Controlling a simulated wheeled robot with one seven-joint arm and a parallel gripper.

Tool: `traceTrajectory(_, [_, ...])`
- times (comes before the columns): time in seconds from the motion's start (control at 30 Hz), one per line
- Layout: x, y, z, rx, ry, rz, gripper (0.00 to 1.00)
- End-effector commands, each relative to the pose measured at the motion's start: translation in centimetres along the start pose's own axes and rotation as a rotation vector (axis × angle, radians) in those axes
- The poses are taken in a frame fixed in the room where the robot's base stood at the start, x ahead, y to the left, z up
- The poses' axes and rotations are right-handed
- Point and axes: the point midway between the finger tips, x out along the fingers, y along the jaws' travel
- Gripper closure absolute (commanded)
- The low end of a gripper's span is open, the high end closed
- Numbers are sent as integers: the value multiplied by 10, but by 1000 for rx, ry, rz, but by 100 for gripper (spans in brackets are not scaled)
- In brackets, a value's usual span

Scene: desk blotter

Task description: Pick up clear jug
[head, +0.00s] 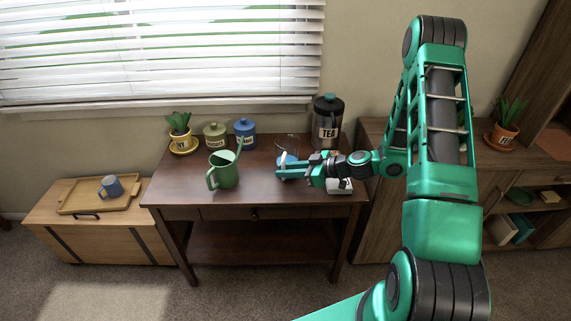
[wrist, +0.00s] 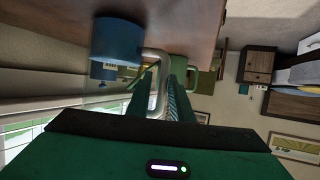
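The clear jug (head: 293,142) stands on the dark wooden desk, see-through with blue showing low in it. My gripper (head: 283,168) is at desk-top height, in front of the jug in the head view. In the wrist view the blue part (wrist: 117,45) is at the upper left. The jug's pale curved handle (wrist: 160,68) comes down beside my green fingers (wrist: 178,88), very close to them. Whether the fingers touch or grip the handle is unclear. The finger gap is hard to make out.
A green watering can (head: 224,172) stands left on the desk (head: 180,187). Blue (head: 245,132) and green (head: 215,136) canisters, a potted plant (head: 180,130) and a dark TEA canister (head: 327,122) line the back. A white object (head: 341,187) lies by my wrist. The desk's front left is clear.

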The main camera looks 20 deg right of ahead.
Motion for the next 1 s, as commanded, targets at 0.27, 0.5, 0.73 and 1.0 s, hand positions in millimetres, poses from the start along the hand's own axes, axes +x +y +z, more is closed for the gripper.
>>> traceTrajectory(0.27, [37, -4, 0, -1, 1, -4, 80])
traceTrajectory(0.5, [51, -3, 1, 1, -1, -1, 80])
traceTrajectory(0.73, [50, -3, 1, 1, -1, -1, 94])
traceTrajectory(1.0, [50, -3, 1, 0, -1, -1, 100])
